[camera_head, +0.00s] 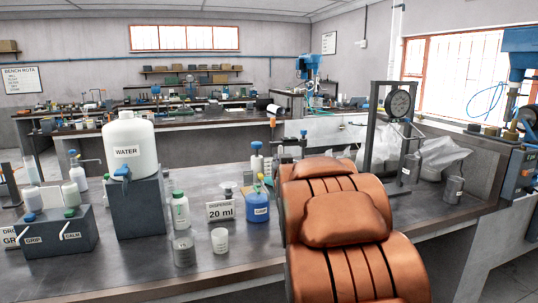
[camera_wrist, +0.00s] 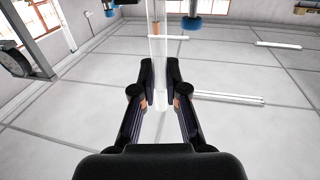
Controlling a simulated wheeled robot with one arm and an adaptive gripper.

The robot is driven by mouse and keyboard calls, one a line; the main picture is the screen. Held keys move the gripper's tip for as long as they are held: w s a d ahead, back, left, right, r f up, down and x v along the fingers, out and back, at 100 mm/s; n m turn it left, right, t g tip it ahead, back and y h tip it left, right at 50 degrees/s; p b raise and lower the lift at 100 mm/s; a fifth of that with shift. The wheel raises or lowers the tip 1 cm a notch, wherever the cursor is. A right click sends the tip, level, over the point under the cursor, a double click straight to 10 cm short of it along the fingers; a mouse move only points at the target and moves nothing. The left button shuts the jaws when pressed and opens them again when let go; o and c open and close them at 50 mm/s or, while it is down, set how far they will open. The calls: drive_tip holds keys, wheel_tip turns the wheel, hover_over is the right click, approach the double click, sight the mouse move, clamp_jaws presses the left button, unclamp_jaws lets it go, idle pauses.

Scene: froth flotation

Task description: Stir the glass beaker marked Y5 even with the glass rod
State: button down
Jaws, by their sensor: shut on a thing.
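My gripper (camera_wrist: 160,88) shows in the wrist view, its two dark fingers closed around a pale, see-through glass rod (camera_wrist: 158,45). The rod runs from between the fingers to the top edge of that view. In the head view my copper-coloured arm fills the middle right and my gripper cannot be made out. A small clear beaker (camera_head: 220,241) stands near the front of the bench, left of my arm. I cannot read a Y5 mark on any vessel, and the marked beaker may be hidden behind my arm.
On the bench (camera_head: 150,272) stand a WATER tank (camera_head: 131,150) on a dark block, a grey cup (camera_head: 184,251), a white bottle (camera_head: 181,212), a blue bottle (camera_head: 257,207) and a 20 ml sign (camera_head: 220,211). A gauge stand (camera_head: 399,104) and another grey cup (camera_head: 453,189) are at the right.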

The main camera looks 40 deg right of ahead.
drive_tip(key=s+d+p, duration=0.2)
drive_tip(key=d+p, duration=0.4)
drive_tip(key=d, duration=0.2)
drive_tip(key=shift+s, duration=0.4)
